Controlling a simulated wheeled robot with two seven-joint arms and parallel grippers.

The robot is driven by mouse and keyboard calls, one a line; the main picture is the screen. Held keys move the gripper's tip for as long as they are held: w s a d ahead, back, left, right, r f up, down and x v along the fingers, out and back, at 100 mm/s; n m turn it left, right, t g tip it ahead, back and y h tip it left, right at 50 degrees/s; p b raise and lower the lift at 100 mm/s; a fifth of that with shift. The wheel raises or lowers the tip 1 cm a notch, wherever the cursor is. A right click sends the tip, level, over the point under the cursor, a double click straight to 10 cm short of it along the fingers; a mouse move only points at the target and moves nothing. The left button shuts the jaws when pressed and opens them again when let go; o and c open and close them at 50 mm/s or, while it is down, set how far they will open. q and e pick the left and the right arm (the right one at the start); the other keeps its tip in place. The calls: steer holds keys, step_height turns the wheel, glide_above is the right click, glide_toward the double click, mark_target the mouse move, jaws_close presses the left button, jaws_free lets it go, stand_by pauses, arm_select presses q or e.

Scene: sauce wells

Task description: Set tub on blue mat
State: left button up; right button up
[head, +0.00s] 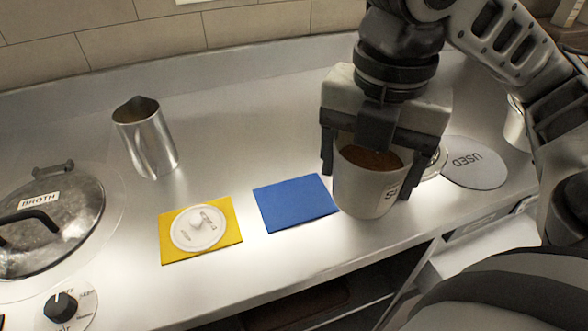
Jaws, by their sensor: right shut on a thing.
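A light grey tub (366,192) with brown contents and dark lettering is held in my right gripper (378,165), to the right of the blue mat. The gripper comes down from above with a finger on each side of the tub. The tub appears to be above the counter, but its exact height is hard to tell. The blue mat (295,203) lies flat and bare on the counter, in the middle of the view. My left gripper is not in view.
A yellow mat (171,252) holds a white lid (198,228) left of the blue mat. A metal pitcher (147,140) stands behind it. A lidded broth pot (50,220) is far left. A round "USED" plate (474,163) lies right. The steel counter's front edge runs below the mats.

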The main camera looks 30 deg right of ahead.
mark_target(348, 156)
steer(key=w+p, duration=0.1)
steer(key=p, duration=0.1)
steer(key=w+p, duration=0.2)
steer(key=shift+a+f, duration=0.15)
steer(key=shift+f, duration=0.15)
steer(key=w+f, duration=0.2)
steer(key=w, duration=0.1)
steer(key=w+f+b, duration=0.1)
steer(key=w+f, duration=0.2)
steer(key=w+a+f, duration=0.1)
steer(key=w+f, duration=0.1)
steer(key=w, duration=0.1)
steer(key=shift+f, duration=0.35)
steer(key=shift+f+b, duration=0.2)
steer(key=shift+b, duration=0.1)
steer(key=shift+w+f, duration=0.2)
steer(key=shift+f, duration=0.75)
steer(key=shift+w+f, duration=0.15)
steer(key=shift+f, duration=0.75)
steer(key=shift+f, duration=0.15)
steer(key=o, duration=1.2)
steer(key=shift+c, duration=0.2)
